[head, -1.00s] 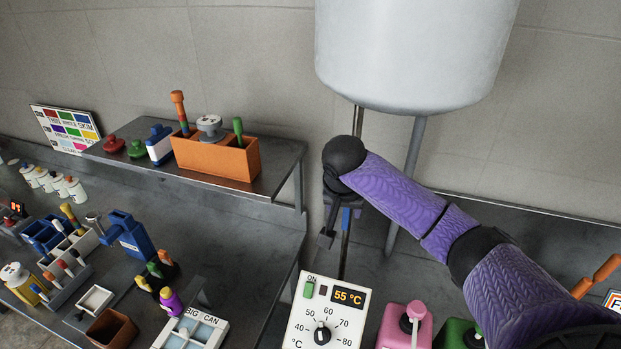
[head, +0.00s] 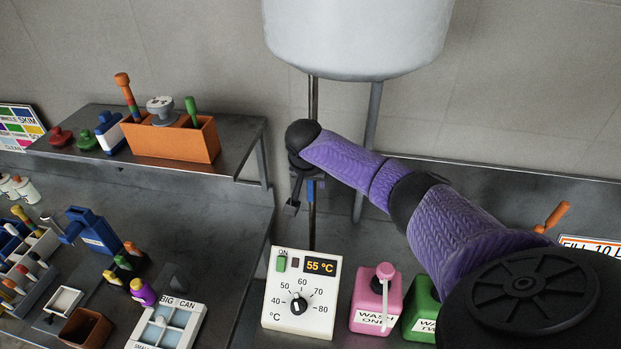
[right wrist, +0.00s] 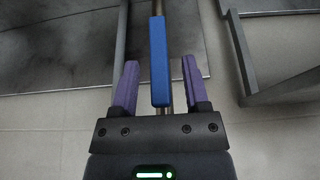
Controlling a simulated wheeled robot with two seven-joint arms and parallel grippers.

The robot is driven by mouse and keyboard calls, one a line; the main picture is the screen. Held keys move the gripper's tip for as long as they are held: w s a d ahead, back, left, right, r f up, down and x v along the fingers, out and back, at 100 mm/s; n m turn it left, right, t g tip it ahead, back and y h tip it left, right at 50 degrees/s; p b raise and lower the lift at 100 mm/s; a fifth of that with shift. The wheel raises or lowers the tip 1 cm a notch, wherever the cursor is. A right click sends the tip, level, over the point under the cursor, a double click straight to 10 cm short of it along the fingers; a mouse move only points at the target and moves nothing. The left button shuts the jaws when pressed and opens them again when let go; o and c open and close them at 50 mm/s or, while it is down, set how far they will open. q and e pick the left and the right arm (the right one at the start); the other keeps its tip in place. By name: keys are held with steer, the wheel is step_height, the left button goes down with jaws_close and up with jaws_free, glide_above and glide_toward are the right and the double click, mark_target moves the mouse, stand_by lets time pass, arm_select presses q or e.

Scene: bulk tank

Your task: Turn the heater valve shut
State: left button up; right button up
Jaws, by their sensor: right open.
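The heater valve's blue lever (head: 311,190) shows by the thin vertical pipe under the white tank, partly hidden by my right gripper. In the right wrist view the blue lever (right wrist: 159,62) stands between the two purple fingers, in line with the pipe, with a gap on each side. My right gripper (head: 294,205) is open around or just in front of it; I cannot tell the exact depth. It also shows in the right wrist view (right wrist: 159,85). My left gripper is not in view.
The white tank (head: 357,35) hangs above on legs. A heater control box (head: 301,318) reading 55 °C stands below, with pink (head: 370,305) and green (head: 420,308) wash cans to its right. An orange tool box (head: 175,142) sits on the left shelf.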

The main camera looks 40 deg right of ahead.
jaws_close()
stand_by(1.3)
